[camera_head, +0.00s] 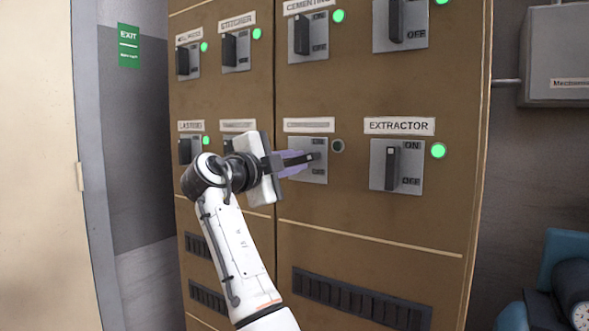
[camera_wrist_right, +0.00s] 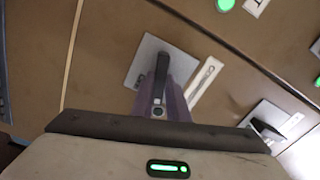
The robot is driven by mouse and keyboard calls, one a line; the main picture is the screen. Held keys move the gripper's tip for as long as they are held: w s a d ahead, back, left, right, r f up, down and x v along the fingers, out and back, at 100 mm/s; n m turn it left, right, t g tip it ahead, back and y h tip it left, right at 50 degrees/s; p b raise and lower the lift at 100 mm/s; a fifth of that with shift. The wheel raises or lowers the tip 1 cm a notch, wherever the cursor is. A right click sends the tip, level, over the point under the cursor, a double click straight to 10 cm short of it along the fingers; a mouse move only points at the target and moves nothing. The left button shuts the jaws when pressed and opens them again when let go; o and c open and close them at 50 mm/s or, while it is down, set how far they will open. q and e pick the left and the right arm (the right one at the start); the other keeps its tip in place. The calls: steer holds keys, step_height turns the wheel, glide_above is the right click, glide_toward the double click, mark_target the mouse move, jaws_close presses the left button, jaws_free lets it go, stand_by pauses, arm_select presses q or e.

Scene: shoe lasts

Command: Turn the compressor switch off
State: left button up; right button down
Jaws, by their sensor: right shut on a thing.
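The compressor switch is on a grey plate (camera_head: 313,176) in the lower row of the brown cabinet, left of the extractor switch. Its label (camera_head: 306,125) is too blurred to read surely. The lamp (camera_head: 337,146) beside it is dark. My right gripper (camera_head: 303,160) reaches in from the left and is shut on the switch's dark handle. Its fingers cover part of the handle, so its exact angle is hard to tell. In the right wrist view the handle (camera_wrist_right: 161,75) stands out from its grey plate (camera_wrist_right: 146,50), by the purple finger (camera_wrist_right: 178,100). My left gripper is not in view.
The extractor switch (camera_head: 391,165) stands to the right, with a green lamp (camera_head: 438,151). Several other switches with green lamps fill the cabinet (camera_head: 250,90). A grey box (camera_head: 560,55) hangs at right. Vent slots (camera_head: 360,300) lie below.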

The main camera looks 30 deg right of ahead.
steer(key=shift+m, duration=0.8)
steer(key=shift+m+b, duration=0.35)
steer(key=shift+m, duration=0.15)
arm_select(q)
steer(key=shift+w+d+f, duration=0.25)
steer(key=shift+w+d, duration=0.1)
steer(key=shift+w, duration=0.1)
arm_select(e)
steer(key=shift+m, duration=0.4)
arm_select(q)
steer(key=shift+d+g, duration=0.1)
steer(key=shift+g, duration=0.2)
arm_select(e)
steer(key=shift+m, duration=0.3)
steer(key=c, duration=1.7)
jaws_free()
steer(key=shift+a, duration=0.1)
